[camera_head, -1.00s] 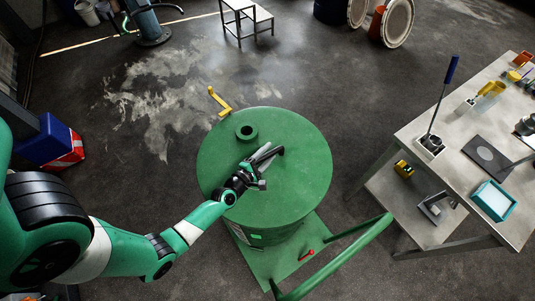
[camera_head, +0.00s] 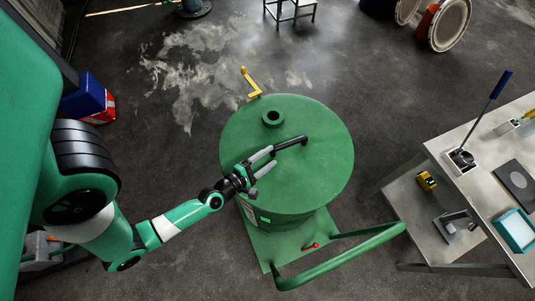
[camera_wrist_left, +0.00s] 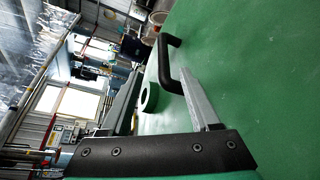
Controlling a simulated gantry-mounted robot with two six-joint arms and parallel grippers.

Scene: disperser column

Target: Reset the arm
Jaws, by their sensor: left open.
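My left gripper (camera_head: 268,163) is open and empty over the near left part of the round green drum lid (camera_head: 325,165). A black bar handle (camera_head: 290,143) on the lid lies just beyond its fingertips, toward the upper right in the head view. In the left wrist view, a grey finger (camera_wrist_left: 198,100) shows in front of the lid, with the black handle (camera_wrist_left: 170,62) past its tip. Whether the finger touches the handle I cannot tell. The right gripper is not in view.
The lid has a round green port (camera_head: 273,117) and a yellow crank (camera_head: 250,84) at its far edge. A green rail (camera_head: 345,262) stands at the near right. A workbench (camera_head: 480,200) with tools is at the right. A blue and red bin (camera_head: 88,98) stands at the left.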

